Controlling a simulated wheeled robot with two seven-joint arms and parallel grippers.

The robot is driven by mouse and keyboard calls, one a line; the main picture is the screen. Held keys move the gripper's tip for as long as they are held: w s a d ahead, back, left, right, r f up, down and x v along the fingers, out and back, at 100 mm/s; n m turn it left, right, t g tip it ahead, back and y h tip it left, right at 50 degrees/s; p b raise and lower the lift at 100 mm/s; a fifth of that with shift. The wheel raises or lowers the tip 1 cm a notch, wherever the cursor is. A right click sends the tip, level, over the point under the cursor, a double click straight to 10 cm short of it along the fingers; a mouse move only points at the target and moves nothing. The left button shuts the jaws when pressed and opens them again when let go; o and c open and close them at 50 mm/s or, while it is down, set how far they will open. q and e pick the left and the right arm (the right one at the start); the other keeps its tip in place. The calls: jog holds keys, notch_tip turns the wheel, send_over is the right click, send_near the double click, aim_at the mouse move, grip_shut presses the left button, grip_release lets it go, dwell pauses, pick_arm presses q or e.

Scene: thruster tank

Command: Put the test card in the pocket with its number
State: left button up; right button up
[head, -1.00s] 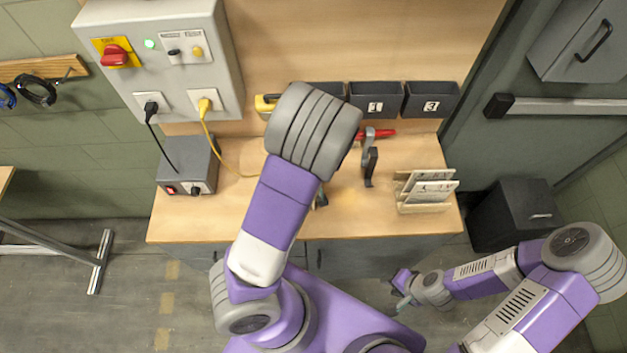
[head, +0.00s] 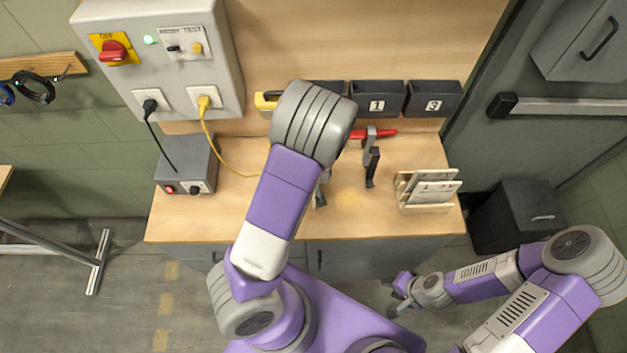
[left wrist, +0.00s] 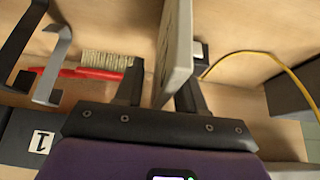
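A pale flat plate, which I take for the test card (left wrist: 177,45), stands nearly edge-on between the fingers of my left gripper (left wrist: 162,85) in the left wrist view. The fingers appear closed about it, though the contact is partly hidden; no number shows on it. In the head view my left forearm hides most of this gripper over the bench. Dark pockets on the back board carry labels: pocket 1 (head: 376,103) and pocket 3 (head: 433,104). Pockets farther left are partly hidden by my arm. My right gripper (head: 391,298) is empty, low in front of the bench; its finger opening is unclear.
A rack with pale cards (head: 428,190) stands at the bench's right. A clamp-like hook (head: 371,165) and a red-handled brush (left wrist: 98,72) lie below the pockets. A grey supply box (head: 187,168) and yellow cable (head: 218,160) are at left. The front middle of the bench (head: 370,220) is clear.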

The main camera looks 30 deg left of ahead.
dwell(0.3)
pick_arm(q)
grip_shut()
dwell(0.4)
